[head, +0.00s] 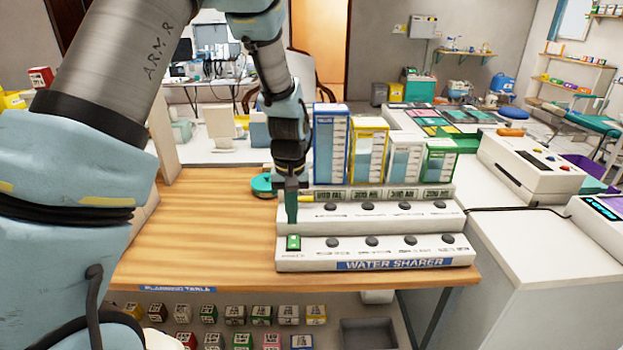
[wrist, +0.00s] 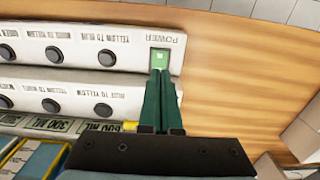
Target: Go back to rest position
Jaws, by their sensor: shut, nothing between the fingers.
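My gripper (head: 291,216) points down at the left end of the white water sharer panel (head: 375,265). Its green fingers are together with nothing between them, and they show in the wrist view (wrist: 162,80). The fingertips are right at the green power switch (head: 293,243), which is also visible in the wrist view (wrist: 160,58). I cannot tell whether they touch it. My arm comes in from the upper left and covers much of that side.
Blue, yellow, white and green containers (head: 331,145) stand behind the panel, close to my gripper's right. The wooden table (head: 200,235) is clear to the left. Several small labelled blocks (head: 235,314) sit below it. A white counter (head: 530,235) with devices stands at right.

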